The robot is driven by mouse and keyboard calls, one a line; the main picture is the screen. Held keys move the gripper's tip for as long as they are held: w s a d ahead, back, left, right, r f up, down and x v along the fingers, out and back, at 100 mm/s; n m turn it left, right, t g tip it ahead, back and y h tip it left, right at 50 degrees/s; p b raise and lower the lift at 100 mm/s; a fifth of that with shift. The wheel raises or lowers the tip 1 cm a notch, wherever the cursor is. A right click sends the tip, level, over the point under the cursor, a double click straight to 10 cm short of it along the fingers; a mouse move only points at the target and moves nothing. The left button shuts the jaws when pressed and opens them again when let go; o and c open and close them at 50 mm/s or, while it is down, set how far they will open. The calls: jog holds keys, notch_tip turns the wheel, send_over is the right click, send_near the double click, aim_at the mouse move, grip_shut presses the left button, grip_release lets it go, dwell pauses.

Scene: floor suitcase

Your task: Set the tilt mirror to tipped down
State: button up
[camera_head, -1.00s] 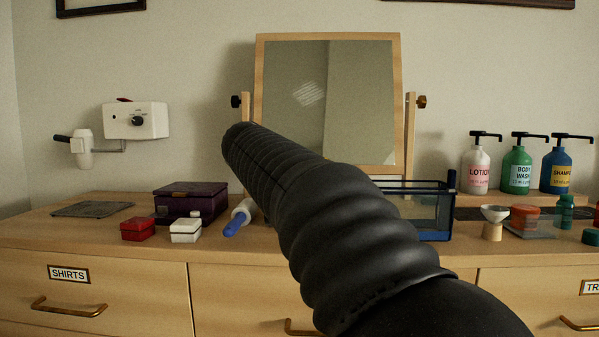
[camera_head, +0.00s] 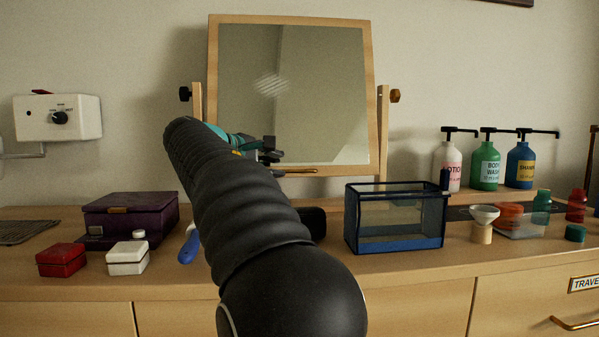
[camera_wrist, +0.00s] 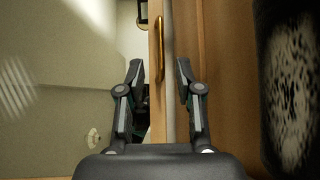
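The tilt mirror (camera_head: 300,95) has a pale wooden frame and hangs between two posts with dark and brass side knobs. It looks close to upright; its exact tilt is hard to tell. Its glass fills the left of the wrist view (camera_wrist: 50,90). A brass bar (camera_head: 295,171) shows along its lower edge and also in the wrist view (camera_wrist: 161,50). My gripper (camera_head: 270,152) is in front of the mirror's lower part, partly hidden by my arm. In the wrist view my gripper (camera_wrist: 157,75) is open, with the frame edge and bar beyond its fingers.
A blue-rimmed glass tank (camera_head: 398,220) stands right of my arm. A purple box (camera_head: 130,215), a red box (camera_head: 61,260) and a white box (camera_head: 128,258) are left. Pump bottles (camera_head: 486,165) stand at right. A dark speckled thing (camera_wrist: 293,90) fills the wrist view's right edge.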

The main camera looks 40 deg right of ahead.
aim_at(302, 171)
jog(key=x, duration=1.1)
jog(key=shift+d, duration=0.15)
grip_shut()
jog(key=shift+f, duration=0.1)
